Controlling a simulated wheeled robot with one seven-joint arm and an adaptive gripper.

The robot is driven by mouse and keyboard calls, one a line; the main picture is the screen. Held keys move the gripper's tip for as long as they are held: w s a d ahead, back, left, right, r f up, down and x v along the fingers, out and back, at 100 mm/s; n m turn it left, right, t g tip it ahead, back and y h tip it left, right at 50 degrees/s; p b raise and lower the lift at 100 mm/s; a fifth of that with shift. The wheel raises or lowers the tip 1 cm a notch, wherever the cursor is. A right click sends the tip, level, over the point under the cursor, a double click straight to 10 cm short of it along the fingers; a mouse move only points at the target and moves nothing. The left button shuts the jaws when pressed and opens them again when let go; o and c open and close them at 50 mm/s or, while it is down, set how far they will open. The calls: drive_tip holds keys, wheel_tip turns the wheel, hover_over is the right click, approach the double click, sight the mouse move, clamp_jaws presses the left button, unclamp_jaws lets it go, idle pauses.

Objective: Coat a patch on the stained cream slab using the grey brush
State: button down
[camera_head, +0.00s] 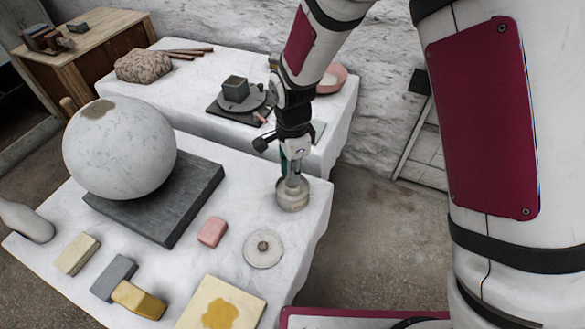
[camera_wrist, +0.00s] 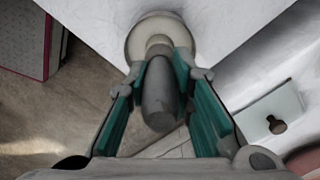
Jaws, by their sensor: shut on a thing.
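The cream slab (camera_head: 190,313) with a yellow-ochre stain lies flat at the front edge of the near table, partly cut off by the picture's bottom. My gripper (camera_head: 292,165) is at the table's right side, above a round pale pot (camera_head: 292,197). In the wrist view my gripper's green fingers (camera_wrist: 170,100) are shut on the grey brush (camera_wrist: 160,95). The brush's far end points down at the pot (camera_wrist: 152,32); I cannot tell how deep it sits inside. The bristles are hidden.
A round lid (camera_head: 263,252) with a knob lies between pot and slab. A pink block (camera_head: 212,232), yellow block (camera_head: 138,300), grey block (camera_head: 113,278) and cream block (camera_head: 77,254) lie nearby. A large plaster sphere (camera_head: 120,150) rests on a dark slab (camera_head: 190,205).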

idle(0.5)
drive_tip(key=shift+r+p, duration=2.6)
drive_tip(key=shift+r, duration=0.9)
drive_tip(key=shift+d, duration=0.1)
drive_tip(key=shift+w+d+r, duration=0.15)
drive_tip(key=shift+d+r, duration=0.05)
drive_tip(key=shift+d, duration=0.1)
drive_tip(key=s+d+r+n+p, duration=0.2)
drive_tip(key=d+r+n+p, duration=0.4)
drive_tip(key=d, duration=0.4)
drive_tip(key=s+d+r+n+p, duration=0.2)
drive_tip(key=d+r+n+p, duration=0.5)
drive_tip(key=d, duration=0.4)
drive_tip(key=shift+s+r, duration=0.3)
drive_tip(key=shift+r, duration=0.15)
